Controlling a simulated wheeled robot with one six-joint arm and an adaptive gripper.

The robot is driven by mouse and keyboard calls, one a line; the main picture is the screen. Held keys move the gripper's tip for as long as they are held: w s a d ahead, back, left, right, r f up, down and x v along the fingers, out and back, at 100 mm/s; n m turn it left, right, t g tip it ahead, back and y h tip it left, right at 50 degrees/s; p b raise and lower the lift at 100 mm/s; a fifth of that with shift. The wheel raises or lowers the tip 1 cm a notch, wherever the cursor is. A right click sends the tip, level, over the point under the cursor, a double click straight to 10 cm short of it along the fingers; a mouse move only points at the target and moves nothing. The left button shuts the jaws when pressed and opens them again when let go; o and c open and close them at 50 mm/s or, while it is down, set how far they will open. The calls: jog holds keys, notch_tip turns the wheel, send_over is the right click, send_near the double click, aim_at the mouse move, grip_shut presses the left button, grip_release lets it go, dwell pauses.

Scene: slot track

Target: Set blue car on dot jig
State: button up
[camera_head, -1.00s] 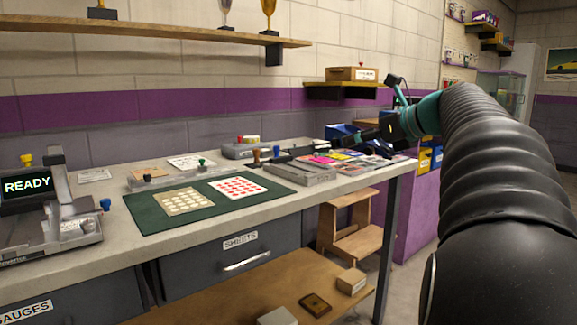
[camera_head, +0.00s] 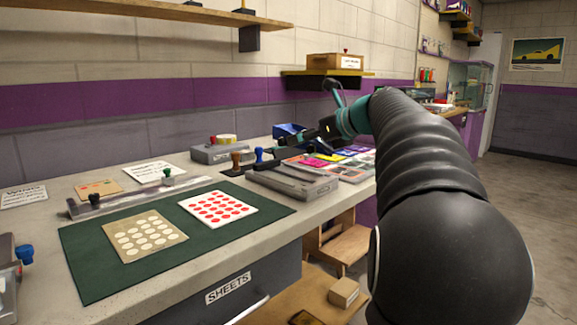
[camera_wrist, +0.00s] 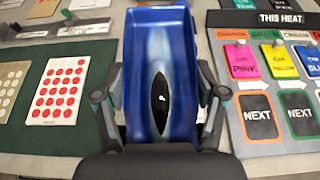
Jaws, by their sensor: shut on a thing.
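My gripper (camera_wrist: 160,92) is shut on the blue car (camera_wrist: 160,40), a long glossy body with a black oval canopy, one finger on each side. In the head view my gripper (camera_head: 318,134) holds the blue car (camera_head: 288,130) above the bench near the wall; the arm partly hides the area. On the green mat (camera_head: 95,275) lie a tan sheet with white dots (camera_head: 145,237) and a white sheet with red dots (camera_head: 217,209). I cannot tell for sure which fixture is the dot jig; a flat grey block (camera_head: 290,184) sits right of the mat.
A board headed THIS HEAT (camera_wrist: 280,18) with coloured cards lies right of the car. Upright stamps (camera_head: 236,160) stand behind the grey block. A grey unit (camera_head: 220,152) with a tape roll is at the wall. A wooden shelf (camera_head: 150,12) hangs above.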

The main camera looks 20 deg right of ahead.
jog(key=x, duration=0.4)
jog(key=f+x, duration=0.1)
jog(key=x, duration=0.1)
jog(key=shift+w+d+f, duration=0.15)
jog(key=shift+w+f, duration=0.05)
jog(key=shift+w, duration=0.05)
jog(key=shift+f+b, duration=0.6)
jog(key=shift+f, duration=1.4)
jog(key=shift+f, duration=0.55)
jog(key=o, duration=1.3)
jog(key=shift+r, duration=0.3)
jog(key=v, duration=1.2)
jog(key=shift+r, duration=0.3)
